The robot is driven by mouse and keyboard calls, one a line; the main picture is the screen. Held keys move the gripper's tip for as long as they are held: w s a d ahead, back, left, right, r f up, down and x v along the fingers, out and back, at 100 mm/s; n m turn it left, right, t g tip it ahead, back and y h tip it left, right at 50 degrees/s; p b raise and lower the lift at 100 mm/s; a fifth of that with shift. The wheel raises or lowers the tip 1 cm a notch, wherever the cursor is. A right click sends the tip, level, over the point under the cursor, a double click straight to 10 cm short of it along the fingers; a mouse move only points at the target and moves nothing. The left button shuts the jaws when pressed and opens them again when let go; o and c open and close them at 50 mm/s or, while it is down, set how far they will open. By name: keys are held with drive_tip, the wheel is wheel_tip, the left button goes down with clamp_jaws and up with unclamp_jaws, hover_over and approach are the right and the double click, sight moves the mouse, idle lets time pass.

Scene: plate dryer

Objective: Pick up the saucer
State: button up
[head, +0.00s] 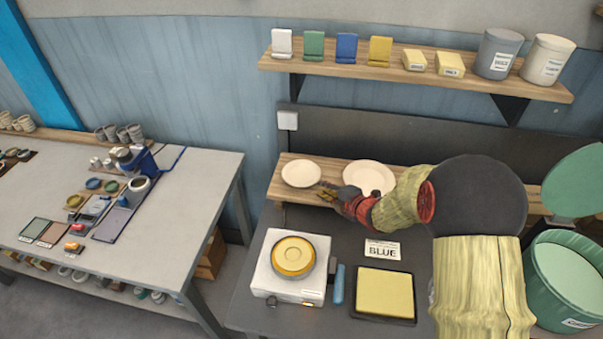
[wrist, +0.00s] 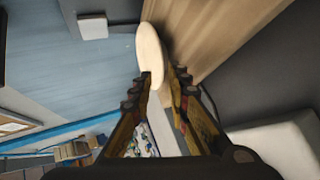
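Two white round plates lie on the wooden shelf in the head view: a left one (head: 301,172) and a right one (head: 369,177). I cannot tell for sure which one is the saucer. My gripper (head: 328,190) is at the near right edge of the left plate. In the wrist view, a pale saucer (wrist: 150,50) shows nearly edge-on, its near rim between the tips of my gripper (wrist: 164,76). The fingers are apart, with a visible gap on the right side of the rim. Whether the left finger touches the saucer is unclear.
A green bin (head: 560,280) stands at far right.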

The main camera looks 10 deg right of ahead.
sight(315, 192)
drive_tip(key=x, duration=0.3)
drive_tip(key=b+x, duration=0.1)
drive_tip(key=x, duration=0.2)
drive_tip(key=shift+w+d+f, duration=0.1)
drive_tip(key=shift+d+f, duration=0.05)
drive_tip(key=shift+f, duration=0.25)
drive_tip(key=shift+w, duration=0.3)
drive_tip(key=shift+c, duration=0.4)
clamp_jaws()
